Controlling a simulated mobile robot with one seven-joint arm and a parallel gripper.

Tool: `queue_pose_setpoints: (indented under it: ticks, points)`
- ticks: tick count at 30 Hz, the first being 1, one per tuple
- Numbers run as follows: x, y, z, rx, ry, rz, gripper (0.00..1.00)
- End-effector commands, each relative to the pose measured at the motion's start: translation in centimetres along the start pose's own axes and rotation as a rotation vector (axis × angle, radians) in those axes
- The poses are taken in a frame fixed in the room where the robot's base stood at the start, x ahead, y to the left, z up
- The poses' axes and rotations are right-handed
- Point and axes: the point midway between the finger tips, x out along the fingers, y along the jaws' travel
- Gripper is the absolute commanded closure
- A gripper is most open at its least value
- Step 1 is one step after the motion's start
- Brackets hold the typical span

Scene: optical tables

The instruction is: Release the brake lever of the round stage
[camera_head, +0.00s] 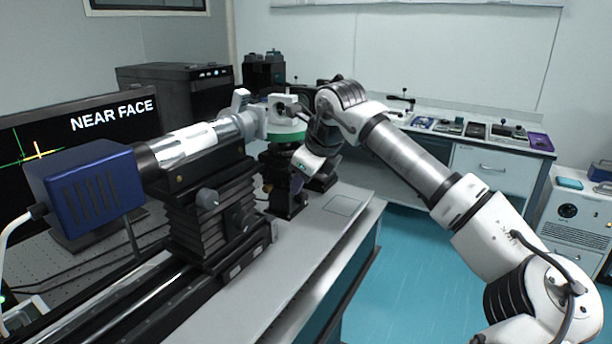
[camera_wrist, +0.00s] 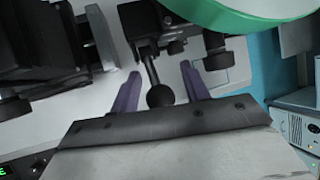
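The round stage has a green rim (camera_head: 287,134) and stands on a dark mount beyond the lens barrel. In the wrist view its green rim (camera_wrist: 250,20) crosses the top right. A black brake lever with a ball knob (camera_wrist: 160,96) points toward my wrist. My gripper (camera_wrist: 160,70) is open, with one purple finger on each side of the lever and knob. Gaps show between both fingers and the knob.
A blue camera (camera_head: 90,190) and silver barrel (camera_head: 195,140) sit on a black rail stage to the left. A monitor (camera_head: 85,120) reads "NEAR FACE". The grey tabletop (camera_head: 300,245) in front is clear. A back bench (camera_head: 500,152) holds small devices.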

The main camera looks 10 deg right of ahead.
Motion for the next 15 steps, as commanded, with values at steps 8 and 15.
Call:
queue_pose_setpoints:
  ticks: [8, 15]
  points:
    - [-0.3, 0.0, -0.1, 0.001, 0.001, 0.000, 0.54]
    - [-4.1, -0.1, -0.1, 0.001, 0.000, -0.004, 0.54]
